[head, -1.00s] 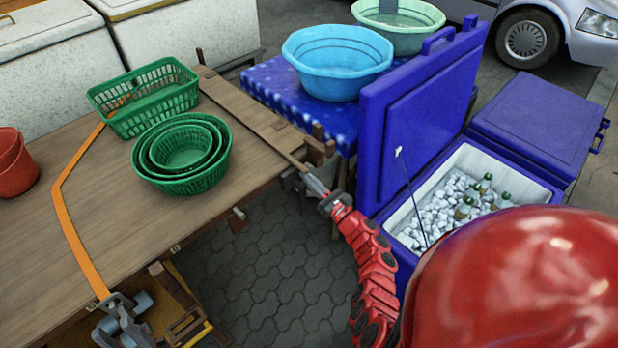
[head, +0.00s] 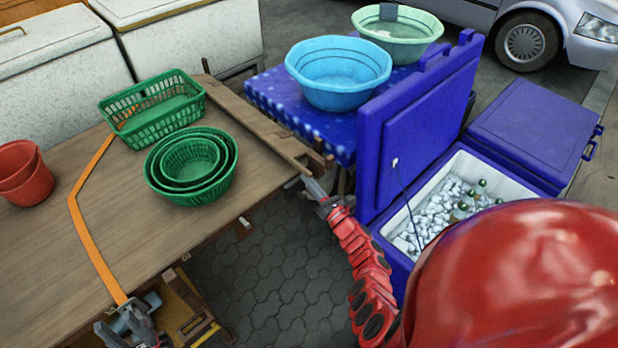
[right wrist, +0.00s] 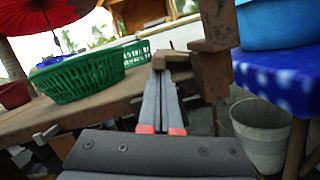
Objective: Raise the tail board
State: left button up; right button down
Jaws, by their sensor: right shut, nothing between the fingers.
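A long brown plank (head: 262,128), which looks like the tail board, runs along the right end of the wooden cart bed (head: 120,220). I cannot tell its tilt. My right gripper (head: 307,179) is at the plank's near end, beside a wooden post. In the right wrist view its fingers (right wrist: 164,74) are together, pointing at the plank end and the post (right wrist: 213,50), with nothing held. I cannot tell whether they touch the wood. My left gripper (head: 132,318) is at the bottom left by the bed's near edge, near the orange strap (head: 92,240); its jaws are partly hidden.
Green baskets (head: 190,165) and red buckets (head: 24,175) stand on the bed. A blue table (head: 275,98) with basins (head: 338,72) stands behind the plank. An open blue cooler (head: 425,130) is right of my right arm. Paving (head: 270,270) lies clear below.

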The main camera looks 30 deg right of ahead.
jog(key=d+r+m+h+p, duration=0.1)
jog(key=r+m+p, duration=0.1)
jog(key=m+p, duration=0.1)
jog(key=d+r+m+p, duration=0.1)
jog(key=r+m+p, duration=0.1)
jog(key=m, duration=0.1)
jog(key=d+r+m+g+h+p, duration=0.1)
jog(key=r+m+p, duration=0.1)
jog(key=m+p, duration=0.1)
jog(key=shift+w+h+p, duration=0.3)
jog(key=shift+w+p, duration=0.05)
jog(key=shift+w+d+r+m+p, duration=0.1)
jog(key=shift+d+r+m+p, duration=0.2)
jog(key=shift+d+m+p, duration=0.4)
jog(key=shift+a, duration=0.1)
